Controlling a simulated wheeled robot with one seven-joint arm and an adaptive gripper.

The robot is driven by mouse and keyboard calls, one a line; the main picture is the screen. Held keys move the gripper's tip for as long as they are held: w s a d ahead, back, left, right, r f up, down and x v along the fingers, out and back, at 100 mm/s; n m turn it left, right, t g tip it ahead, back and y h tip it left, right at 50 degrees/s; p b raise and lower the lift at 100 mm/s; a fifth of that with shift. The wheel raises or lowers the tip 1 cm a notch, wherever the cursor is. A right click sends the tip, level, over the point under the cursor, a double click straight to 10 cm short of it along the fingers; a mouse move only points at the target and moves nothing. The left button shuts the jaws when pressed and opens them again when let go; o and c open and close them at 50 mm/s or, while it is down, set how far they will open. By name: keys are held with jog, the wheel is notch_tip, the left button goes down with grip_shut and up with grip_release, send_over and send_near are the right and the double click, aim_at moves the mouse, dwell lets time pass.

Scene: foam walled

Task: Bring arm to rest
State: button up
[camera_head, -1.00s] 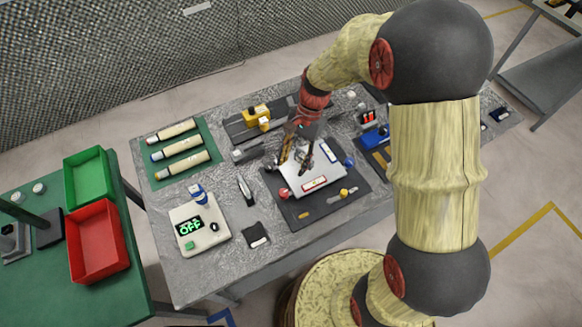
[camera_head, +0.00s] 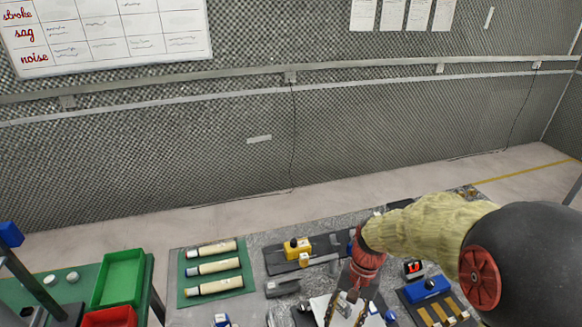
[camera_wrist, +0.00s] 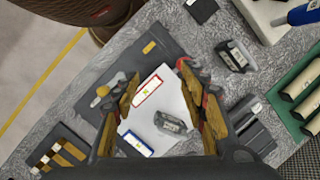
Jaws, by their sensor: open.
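My gripper (camera_head: 344,306) hangs over the white plate (camera_head: 319,304) at the bottom edge of the head view. In the wrist view my gripper (camera_wrist: 153,82) has its two fingers spread wide with nothing between the tips. Below it lies the white plate (camera_wrist: 176,95) on a dark mat (camera_wrist: 160,38). A small grey block (camera_wrist: 172,122), a red-framed label (camera_wrist: 147,91) and a blue-framed label (camera_wrist: 135,144) are on the plate. My arm reaches in from the right of the head view.
Three pale cylinders lie on a green mat (camera_head: 184,298) at the left. A yellow-topped device (camera_head: 297,249) and a blue-topped block (camera_head: 427,287) flank the arm. Green (camera_head: 121,277) and red (camera_head: 111,318) bins stand farther left. The grey wall (camera_head: 250,170) rises behind.

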jog(key=s+d+r+n+t+h+b, duration=0.1)
jog(key=s+d+r+n+t+b, duration=0.1)
jog(key=r, duration=0.5)
jog(key=s+d+r+n+t+h+b, duration=0.1)
jog(key=s+d+r+n+t+b, duration=0.2)
jog(key=s+r+t, duration=0.3)
jog(key=s+r+b, duration=0.1)
jog(key=s+r, duration=0.1)
jog(key=s, duration=0.1)
jog(key=shift+s+d+b, duration=0.15)
jog(key=shift+s+b, duration=0.05)
jog(key=shift+b, duration=0.2)
jog(key=shift+c, duration=0.3)
dwell(0.4)
